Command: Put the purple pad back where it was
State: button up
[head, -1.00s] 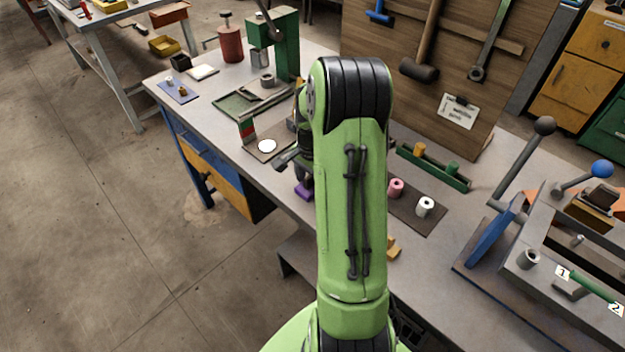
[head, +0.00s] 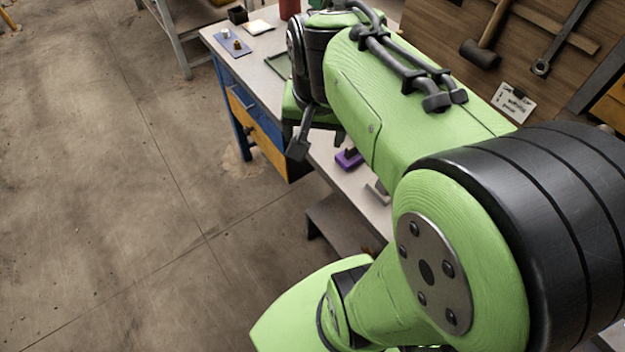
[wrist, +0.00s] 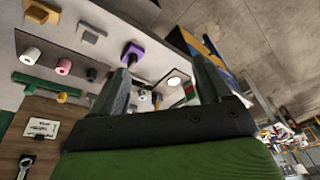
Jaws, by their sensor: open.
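The purple pad (head: 349,159) lies on the bench top near its front edge, with a dark upright handle on it. It also shows in the wrist view (wrist: 133,50), just beyond the left finger's tip. My gripper (wrist: 161,76) is open, its two fingers spread with nothing held between them. The pad stands apart from the fingers.
In the wrist view, a grey block (wrist: 92,33), a white spool (wrist: 32,55), a pink spool (wrist: 63,66) and a green rack (wrist: 45,86) lie left of the pad. A white disc (wrist: 174,81) shows between the fingers. Open floor (head: 110,200) borders the bench.

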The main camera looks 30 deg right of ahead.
jog(key=s+a+n+t+y, duration=0.1)
jog(key=s+a+n+t, duration=0.1)
jog(key=s+a+n, duration=0.5)
jog(key=s+n, duration=0.1)
jog(key=s, duration=0.2)
jog(key=shift+a+t, duration=0.35)
jog(key=shift+t, duration=0.05)
notch_tip(320, 180, up, 2)
jog(key=shift+r+p, duration=0.1)
jog(key=shift+p, duration=1)
